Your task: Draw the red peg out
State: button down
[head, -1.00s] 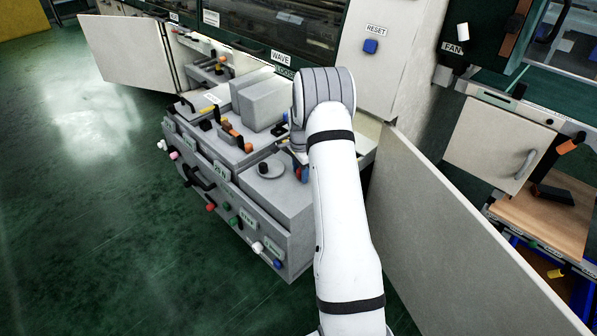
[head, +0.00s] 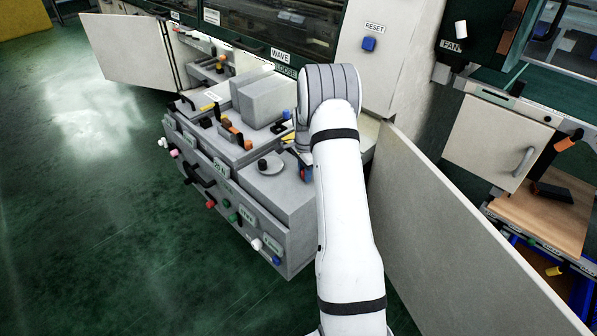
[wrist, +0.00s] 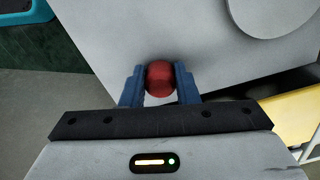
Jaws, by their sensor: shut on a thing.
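The red peg (wrist: 159,77) shows in the wrist view as a round red head between the two blue fingers of my gripper (wrist: 159,84). The fingers are shut on its sides. A grey unit face (wrist: 190,35) lies behind the peg. The peg's shaft is hidden, so I cannot tell whether it still sits in a hole. In the head view my gripper (head: 307,174) is a small blue and red patch at the right side of the grey unit, mostly covered by my arm.
The grey unit (head: 285,197) has a round disc with a black knob on top and several coloured knobs (head: 211,204) along its front. An open pale door panel (head: 450,235) stands close to the right of my arm. Green floor (head: 90,220) is clear at left.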

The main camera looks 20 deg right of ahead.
jog(key=shift+s, duration=0.4)
jog(key=shift+w+d, duration=0.1)
jog(key=c, duration=1.1)
grip_release()
jog(key=shift+r, duration=0.2)
notch_tip(320, 180, up, 7)
jog(key=shift+r, duration=0.2)
